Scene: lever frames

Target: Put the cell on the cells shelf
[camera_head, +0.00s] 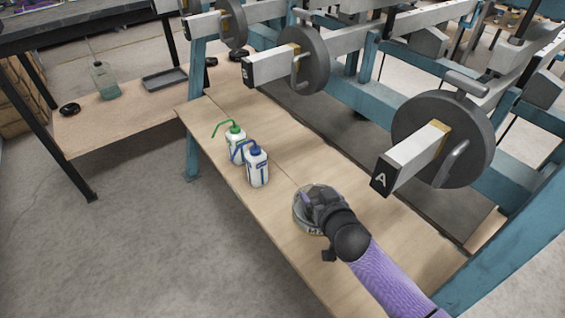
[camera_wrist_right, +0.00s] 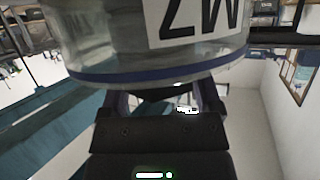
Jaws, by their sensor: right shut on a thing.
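The cell (camera_head: 300,211) is a round, clear and metallic cylinder with a white label whose first letter is M. It is over the wooden bench in the head view; I cannot tell whether it touches the board. My right gripper (camera_head: 321,203) is shut on it. In the right wrist view the cell (camera_wrist_right: 110,50) fills the top, with a blue band and the label upside down, between the fingers of the gripper (camera_wrist_right: 165,100). The gripper and wrist hide part of the cell in the head view. No shelf marked for cells is readable. My left gripper is not in view.
Two white wash bottles, green-capped (camera_head: 236,143) and blue-capped (camera_head: 257,166), stand on the bench (camera_head: 215,118). Lever arm A (camera_head: 411,160) and lever arm B (camera_head: 270,67) jut over it from the teal frames. A lower wooden shelf (camera_head: 130,117) at left holds a bottle and tray.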

